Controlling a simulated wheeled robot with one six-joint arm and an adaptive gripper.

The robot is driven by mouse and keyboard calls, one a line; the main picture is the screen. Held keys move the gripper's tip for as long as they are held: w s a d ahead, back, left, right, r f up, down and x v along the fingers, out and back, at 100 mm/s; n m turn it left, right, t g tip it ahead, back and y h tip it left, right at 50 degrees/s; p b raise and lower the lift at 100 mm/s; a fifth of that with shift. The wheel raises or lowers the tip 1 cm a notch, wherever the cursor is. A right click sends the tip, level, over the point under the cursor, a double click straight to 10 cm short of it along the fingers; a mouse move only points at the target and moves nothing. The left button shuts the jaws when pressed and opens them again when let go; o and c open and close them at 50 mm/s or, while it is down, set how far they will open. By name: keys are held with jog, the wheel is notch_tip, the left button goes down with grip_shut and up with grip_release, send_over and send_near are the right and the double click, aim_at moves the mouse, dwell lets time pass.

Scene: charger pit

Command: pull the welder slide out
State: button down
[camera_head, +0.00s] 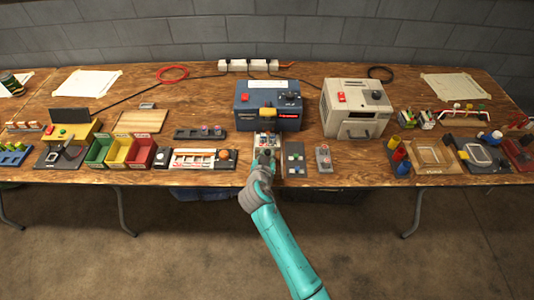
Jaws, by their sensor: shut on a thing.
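The welder (268,105) is a dark blue box with a red switch, dark knobs and a white label, standing at the back middle of the table. A pale slide (268,140) sticks out from its front toward me. My gripper (265,158) is at the front part of this slide, shut on it. The exact contact is small and partly hidden by my gripper. My teal arm reaches up from the bottom right of centre.
A cream machine (355,108) stands right of the welder. A grey panel (295,159) lies close right of the slide, and a white-and-red rack (202,159) lies to the left. Green, yellow and red bins (140,153) stand further left. Floor in front is clear.

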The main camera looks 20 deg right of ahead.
jog(key=s+a, duration=0.1)
jog(key=s, duration=0.2)
jog(key=s+a, duration=0.1)
jog(key=s, duration=0.2)
jog(key=s+a, duration=0.1)
jog(key=s, duration=0.2)
jog(key=shift+s+a, duration=0.1)
jog(key=shift+s, duration=0.05)
jog(key=c, duration=1)
grip_release()
jog(key=shift+s, duration=0.15)
jog(key=v, duration=1.1)
jog(key=shift+s+a+r, duration=0.1)
jog(key=shift+s+a, duration=0.1)
jog(key=shift+s, duration=0.1)
